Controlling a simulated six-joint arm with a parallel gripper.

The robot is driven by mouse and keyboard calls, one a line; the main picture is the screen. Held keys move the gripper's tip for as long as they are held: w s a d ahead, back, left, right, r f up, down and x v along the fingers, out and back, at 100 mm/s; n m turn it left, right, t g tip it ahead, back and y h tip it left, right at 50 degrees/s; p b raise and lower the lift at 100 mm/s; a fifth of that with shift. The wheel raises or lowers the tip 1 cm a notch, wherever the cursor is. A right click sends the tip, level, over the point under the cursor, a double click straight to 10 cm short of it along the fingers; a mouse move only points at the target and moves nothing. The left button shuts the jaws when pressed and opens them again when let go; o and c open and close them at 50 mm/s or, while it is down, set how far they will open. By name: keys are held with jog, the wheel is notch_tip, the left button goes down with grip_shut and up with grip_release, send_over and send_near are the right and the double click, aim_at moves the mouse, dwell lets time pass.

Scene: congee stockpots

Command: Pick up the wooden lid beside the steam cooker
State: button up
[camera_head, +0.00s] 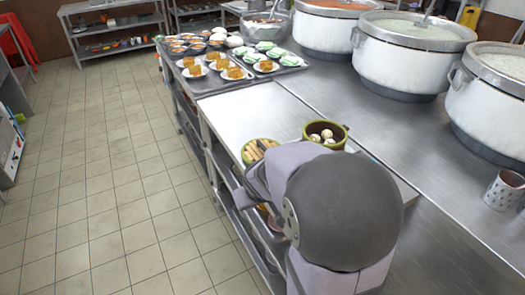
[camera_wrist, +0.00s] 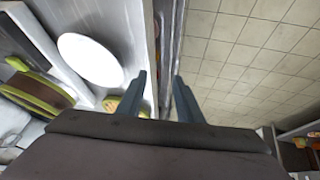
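The steam cooker (camera_head: 326,134) is a round green-rimmed basket with pale buns in it, standing on the steel counter. A flat round tan, slatted piece with a green rim (camera_head: 258,150) lies to its left near the counter edge; it looks like the wooden lid, but I cannot be sure. My arm covers the counter just in front of it. In the wrist view my gripper (camera_wrist: 160,95) is open, its two dark fingers apart with nothing between them, over the counter edge. A brown, green-rimmed round thing (camera_wrist: 36,92) shows at left. A small yellow-green piece (camera_wrist: 111,103) shows beside the left finger.
A white oval (camera_wrist: 90,60) lies left of the fingers in the wrist view. Large stockpots (camera_head: 408,55) line the counter's far side. A tray (camera_head: 285,72) of plated food stands at the back. A perforated metal cup (camera_head: 503,190) stands at right. Tiled floor (camera_head: 110,180) is clear at left.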

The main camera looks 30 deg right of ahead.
aim_at(263, 146)
jog(key=w+d+t, duration=0.1)
jog(key=w+d, duration=0.1)
jog(key=w+d+r+t+p, duration=0.1)
jog(key=w+d, duration=0.1)
jog(key=w, duration=0.1)
jog(key=w+d+t+p, duration=0.1)
jog(key=w+d, duration=0.1)
jog(key=shift+w+d+r, duration=0.2)
jog(key=shift+w+r, duration=0.05)
jog(key=shift+w, duration=0.1)
jog(key=w+d+t, duration=0.1)
jog(key=w+d+r+t+y+p, duration=0.1)
jog(key=d, duration=0.1)
jog(key=w+d+r+n+t+y+p, duration=0.1)
jog(key=t, duration=0.1)
jog(key=shift+w+d, duration=0.4)
jog(key=shift+w+d+r+t+y, duration=0.1)
jog(key=shift+d+r+t+y, duration=0.25)
jog(key=shift+d+t+y, duration=0.05)
jog(key=shift+f+p+x, duration=0.2)
jog(key=shift+p+x, duration=0.6)
jog(key=shift+x, duration=2.9)
jog(key=shift+a, duration=0.15)
grip_shut()
